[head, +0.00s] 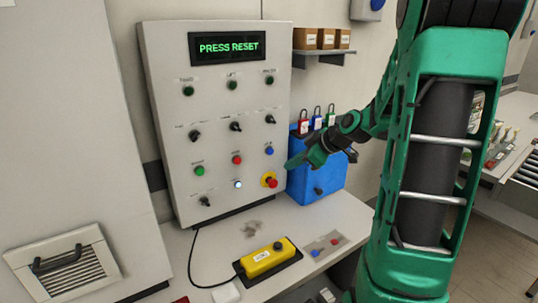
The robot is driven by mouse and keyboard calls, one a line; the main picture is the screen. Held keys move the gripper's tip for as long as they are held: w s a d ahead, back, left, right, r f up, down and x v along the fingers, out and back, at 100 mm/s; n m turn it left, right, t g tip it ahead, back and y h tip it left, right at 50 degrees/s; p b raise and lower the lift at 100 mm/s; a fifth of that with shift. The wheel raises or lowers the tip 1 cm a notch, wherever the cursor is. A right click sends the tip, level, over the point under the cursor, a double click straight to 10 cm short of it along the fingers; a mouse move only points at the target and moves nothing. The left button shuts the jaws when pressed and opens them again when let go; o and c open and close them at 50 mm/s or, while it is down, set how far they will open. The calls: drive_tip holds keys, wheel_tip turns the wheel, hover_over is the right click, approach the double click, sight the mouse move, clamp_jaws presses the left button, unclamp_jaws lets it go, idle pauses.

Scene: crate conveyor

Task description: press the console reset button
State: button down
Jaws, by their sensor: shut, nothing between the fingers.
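The grey console (215,120) stands upright on the bench, and its display (228,47) reads "PRESS RESET" in green. Low on its face are a green button (199,171), a red button (237,160) and a blue button (269,150). Below them are a black switch (205,201), a lit white-blue button (239,184) and a red mushroom button (272,183) on a yellow base. The small labels are too small to read, so I cannot tell which is reset. My gripper (293,164) is shut and empty, just right of the blue button; I cannot tell its gap to the console.
A blue box (318,178) is behind my gripper, with padlocks (317,122) above it. A yellow pendant (267,259) with a black cable lies on the bench (215,247). A shelf (320,57) holds small cartons. The space before the console's left half is clear.

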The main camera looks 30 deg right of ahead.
drive_tip(key=w, duration=0.7)
drive_tip(key=shift+w, duration=0.25)
drive_tip(key=shift+w+a, duration=0.15)
drive_tip(key=shift+w, duration=0.05)
idle(1.8)
drive_tip(key=shift+w, duration=0.15)
drive_tip(key=shift+w, duration=0.45)
idle(0.8)
idle(0.3)
drive_tip(key=shift+s, duration=0.85)
drive_tip(key=shift+s, duration=2.55)
